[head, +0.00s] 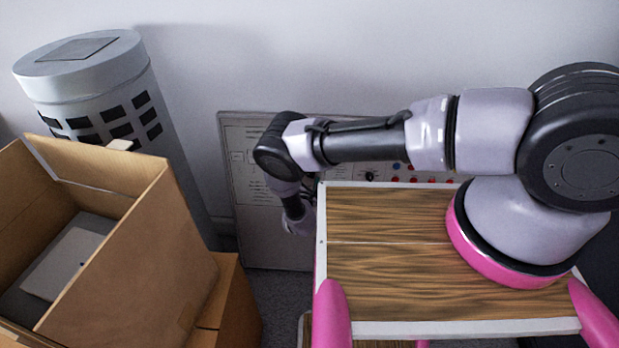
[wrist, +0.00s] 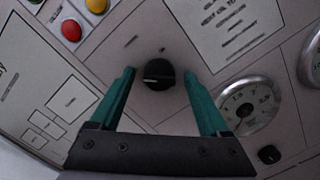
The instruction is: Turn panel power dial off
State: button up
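In the wrist view, a black round dial (wrist: 159,74) with a pale pointer line sits on the light grey panel (wrist: 175,35). The pointer line lies roughly level across the picture. My gripper (wrist: 158,75) has two teal fingers, spread wide, one on each side of the dial. A gap shows between each finger and the dial. I cannot tell how far the fingertips are from the panel face. In the head view, the panel (head: 241,200) leans by the wall behind my arm. My arm hides much of it, and the gripper fingers are not visible there.
On the panel are a red button (wrist: 71,30), a yellow button (wrist: 97,5), a white gauge (wrist: 246,104) and a smaller black knob (wrist: 269,154). An open cardboard box (head: 130,245) and a grey cylinder (head: 110,90) stand at the left in the head view.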

jog(key=s+a+r, duration=0.1)
jog(key=s, duration=0.9)
jog(key=shift+s, duration=0.35)
jog(key=shift+a+r, duration=0.1)
